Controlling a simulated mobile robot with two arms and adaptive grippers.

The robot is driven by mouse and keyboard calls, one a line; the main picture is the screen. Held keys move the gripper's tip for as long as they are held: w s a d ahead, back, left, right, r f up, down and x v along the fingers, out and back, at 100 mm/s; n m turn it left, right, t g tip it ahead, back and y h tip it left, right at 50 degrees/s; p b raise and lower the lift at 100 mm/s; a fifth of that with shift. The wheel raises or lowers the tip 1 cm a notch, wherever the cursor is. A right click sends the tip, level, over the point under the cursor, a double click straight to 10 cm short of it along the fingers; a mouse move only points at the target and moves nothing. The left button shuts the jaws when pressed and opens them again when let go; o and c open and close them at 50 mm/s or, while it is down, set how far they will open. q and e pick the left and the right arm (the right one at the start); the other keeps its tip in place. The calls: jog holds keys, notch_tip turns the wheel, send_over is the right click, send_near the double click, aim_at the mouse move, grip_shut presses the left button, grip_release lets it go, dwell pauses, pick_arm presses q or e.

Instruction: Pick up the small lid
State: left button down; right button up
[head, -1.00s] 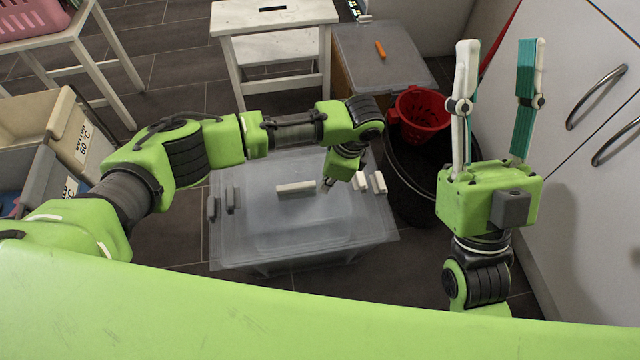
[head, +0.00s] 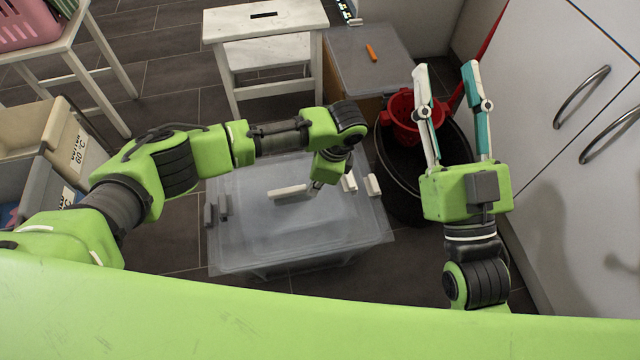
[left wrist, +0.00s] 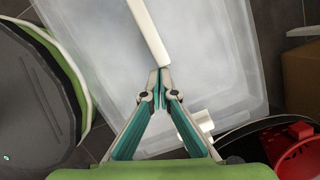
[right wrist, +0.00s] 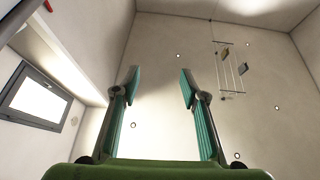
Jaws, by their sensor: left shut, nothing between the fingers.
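A translucent box (head: 250,245) stands on the floor, and its clear top carries a white bar (head: 287,191). A grey lid (head: 372,62) with an orange handle (head: 371,52) covers a wooden box. I cannot tell which cover is the small lid. My left gripper (head: 316,187) points down over the translucent top, just right of the white bar. In the left wrist view its fingertips (left wrist: 160,70) are together at the bar's near end; contact is unclear. My right gripper (head: 446,68) is raised with its fingers apart and empty, also in the right wrist view (right wrist: 158,80).
A black bin (head: 398,195) with a red basket (head: 403,118) stands right of the translucent box. White cabinets (head: 585,190) close off the right side. A white step stool (head: 222,70) stands behind, and beige and grey bins (head: 30,125) stand at the left.

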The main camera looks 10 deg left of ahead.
aim_at(297, 188)
pick_arm(q)
jog(key=shift+a+r+p, duration=0.1)
jog(key=shift+a+p, duration=0.95)
jog(key=shift+p, duration=0.05)
jog(key=shift+a+p, duration=0.9)
jog(key=shift+p, duration=0.05)
jog(key=shift+a, duration=0.1)
pick_arm(e)
jog(key=s+d+f+g+h, duration=0.1)
jog(key=f+g, duration=0.4)
jog(key=f, duration=0.5)
jog(key=s+d+f+g+h, duration=0.1)
jog(key=d+f+g+h, duration=0.1)
jog(key=f+g, duration=0.4)
jog(key=shift+d+f+m+h, duration=0.25)
jog(key=shift+f+h, duration=0.25)
jog(key=shift+f, duration=2.25)
jog(key=shift+g, duration=0.3)
